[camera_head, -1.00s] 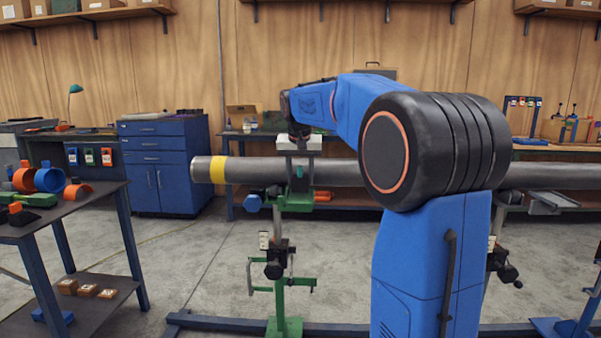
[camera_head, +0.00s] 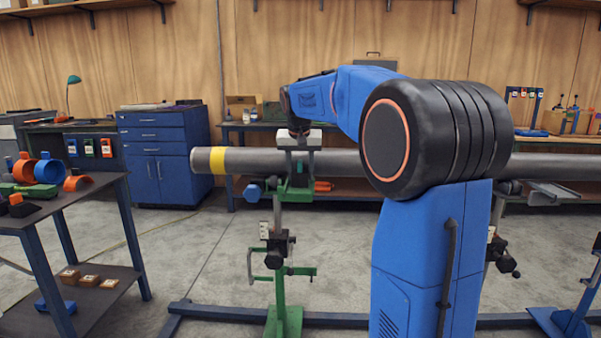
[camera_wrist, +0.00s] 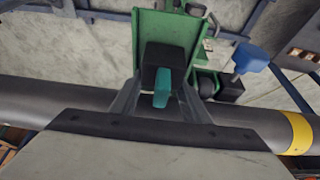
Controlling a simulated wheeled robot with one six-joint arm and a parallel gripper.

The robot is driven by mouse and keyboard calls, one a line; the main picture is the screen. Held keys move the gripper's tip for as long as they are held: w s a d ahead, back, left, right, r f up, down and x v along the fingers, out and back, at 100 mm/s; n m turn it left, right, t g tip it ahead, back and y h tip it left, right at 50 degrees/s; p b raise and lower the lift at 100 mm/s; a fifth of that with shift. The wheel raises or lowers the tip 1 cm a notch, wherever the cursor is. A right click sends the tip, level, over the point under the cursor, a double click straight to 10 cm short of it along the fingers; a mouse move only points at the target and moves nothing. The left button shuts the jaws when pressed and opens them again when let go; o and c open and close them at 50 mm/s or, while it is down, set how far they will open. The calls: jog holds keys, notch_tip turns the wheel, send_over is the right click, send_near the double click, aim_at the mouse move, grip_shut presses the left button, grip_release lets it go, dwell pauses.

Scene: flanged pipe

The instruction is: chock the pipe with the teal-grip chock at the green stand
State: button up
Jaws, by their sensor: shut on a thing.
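The grey pipe (camera_head: 250,161) with a yellow band lies level across the view and also crosses the wrist view (camera_wrist: 40,103). The green stand (camera_head: 286,318) is under its left part; its green top plate (camera_wrist: 166,26) shows in the wrist view. My gripper (camera_wrist: 160,98) is shut on the teal grip of the chock (camera_wrist: 162,88), whose dark block (camera_wrist: 168,60) is over the green plate, beside the pipe. I cannot tell whether the block touches the plate or pipe. In the head view my gripper (camera_head: 299,152) is at the pipe above the stand.
A blue knob (camera_wrist: 250,60) sticks out beside the stand top. A dark side table (camera_head: 75,200) with orange and blue rings stands at the left. A blue cabinet (camera_head: 165,160) and a workbench are behind the pipe. Open floor lies between table and stand.

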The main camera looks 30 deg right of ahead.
jog(key=shift+w+d, duration=0.75)
jog(key=shift+w, duration=0.3)
dwell(0.6)
jog(key=o, duration=1.2)
jog(key=shift+o, duration=0.2)
jog(key=shift+s+a+r, duration=0.1)
jog(key=shift+s+r, duration=0.05)
jog(key=shift+r, duration=1)
jog(key=shift+s+a+r, duration=0.1)
jog(key=shift+r, duration=1.05)
jog(key=shift+s+a+r, duration=0.1)
jog(key=shift+s+r, duration=0.05)
jog(key=shift+r, duration=1)
jog(key=shift+s, duration=0.1)
